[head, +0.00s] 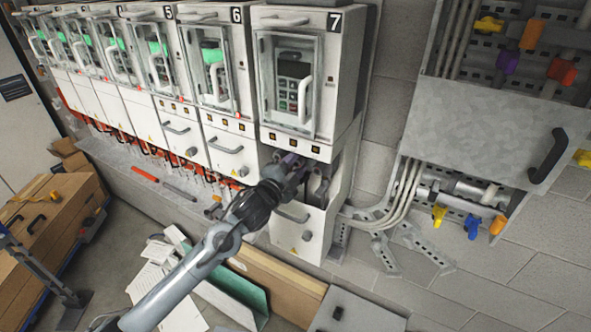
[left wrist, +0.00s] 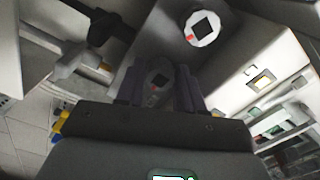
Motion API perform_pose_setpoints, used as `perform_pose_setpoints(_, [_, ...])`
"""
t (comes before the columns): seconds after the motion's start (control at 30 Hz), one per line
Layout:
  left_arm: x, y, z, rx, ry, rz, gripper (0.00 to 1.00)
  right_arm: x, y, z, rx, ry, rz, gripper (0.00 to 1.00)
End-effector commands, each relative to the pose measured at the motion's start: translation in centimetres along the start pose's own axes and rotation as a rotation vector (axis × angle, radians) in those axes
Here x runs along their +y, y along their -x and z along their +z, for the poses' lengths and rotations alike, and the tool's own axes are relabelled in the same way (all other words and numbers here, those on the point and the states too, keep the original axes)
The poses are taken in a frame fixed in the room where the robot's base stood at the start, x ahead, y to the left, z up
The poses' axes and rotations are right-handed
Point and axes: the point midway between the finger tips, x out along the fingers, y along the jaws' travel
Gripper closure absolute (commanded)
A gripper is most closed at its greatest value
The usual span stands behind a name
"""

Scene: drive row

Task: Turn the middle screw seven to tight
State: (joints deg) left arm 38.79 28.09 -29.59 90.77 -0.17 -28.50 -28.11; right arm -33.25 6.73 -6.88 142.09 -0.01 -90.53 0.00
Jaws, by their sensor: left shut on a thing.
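Drive cabinet seven (head: 343,75) stands at the right end of the row, with an open recess (head: 335,165) below its row of small buttons. My left gripper (head: 290,168) reaches into this recess and hides much of it. A second screw (left wrist: 202,28), pale and round with a black square and a red mark, sits apart at upper right. My right gripper is not in view.
A grey panel with a black handle (head: 548,155) and coloured valves stands to the right. Grey conduits (head: 395,205) run beside cabinet seven. Papers and a green folder (head: 245,290) lie on the floor below my arm.

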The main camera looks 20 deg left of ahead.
Motion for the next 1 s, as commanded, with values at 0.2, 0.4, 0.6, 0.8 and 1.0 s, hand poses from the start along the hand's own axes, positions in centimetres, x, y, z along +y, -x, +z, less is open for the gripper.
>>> perform_pose_setpoints(0.2, [0.2,0.0,0.1,0.001,-0.179,-0.001,0.94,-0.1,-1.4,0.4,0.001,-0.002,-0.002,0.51])
perform_pose_setpoints(0.4, [0.2,0.0,0.1,0.0,-0.298,0.0,0.94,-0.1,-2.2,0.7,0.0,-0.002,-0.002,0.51])
perform_pose_setpoints(0.6, [0.1,0.0,0.1,-0.001,-0.367,-0.001,0.94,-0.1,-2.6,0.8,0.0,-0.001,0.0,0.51])
perform_pose_setpoints(0.8, [0.1,0.0,0.0,0.0,-0.395,0.0,0.94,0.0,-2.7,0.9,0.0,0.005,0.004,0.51])
perform_pose_setpoints(1.0, [0.1,0.0,0.0,0.0,-0.397,0.001,0.94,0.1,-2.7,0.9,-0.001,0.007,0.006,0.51])
